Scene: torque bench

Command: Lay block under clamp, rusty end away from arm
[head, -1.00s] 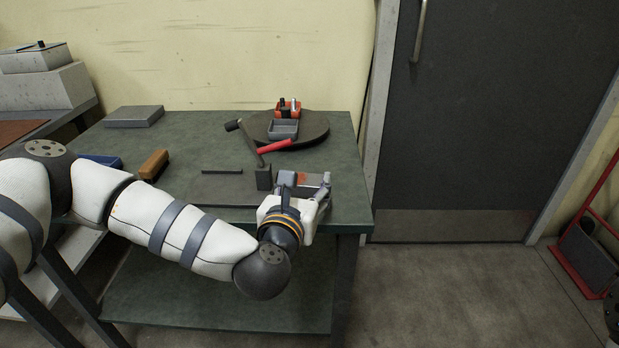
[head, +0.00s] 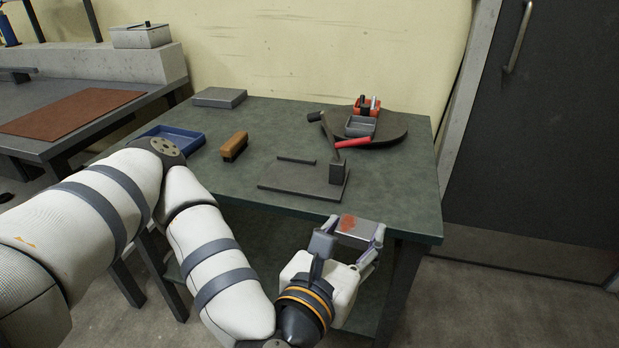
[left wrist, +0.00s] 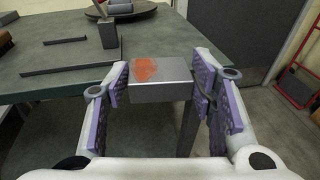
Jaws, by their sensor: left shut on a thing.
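A grey metal block (head: 361,231) with a rusty orange patch on top is held between the fingers of my left gripper (head: 346,240), just off the bench's front edge. In the left wrist view the block (left wrist: 160,88) spans the purple pads, with the rust at its left end. The clamp fixture (head: 300,182) is a dark flat plate on the bench. It has an upright post (head: 338,173) at its right end and a lever with a red handle (head: 353,142) raised at a slant. No block lies on the plate. My right gripper is not in view.
A round turntable (head: 392,133) with an orange bin and a grey bin (head: 360,127) stands behind the clamp. A brown brush (head: 234,146), a blue tray (head: 189,139) and a grey slab (head: 219,98) are on the left. The green bench (head: 230,185) is bare around the plate's left.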

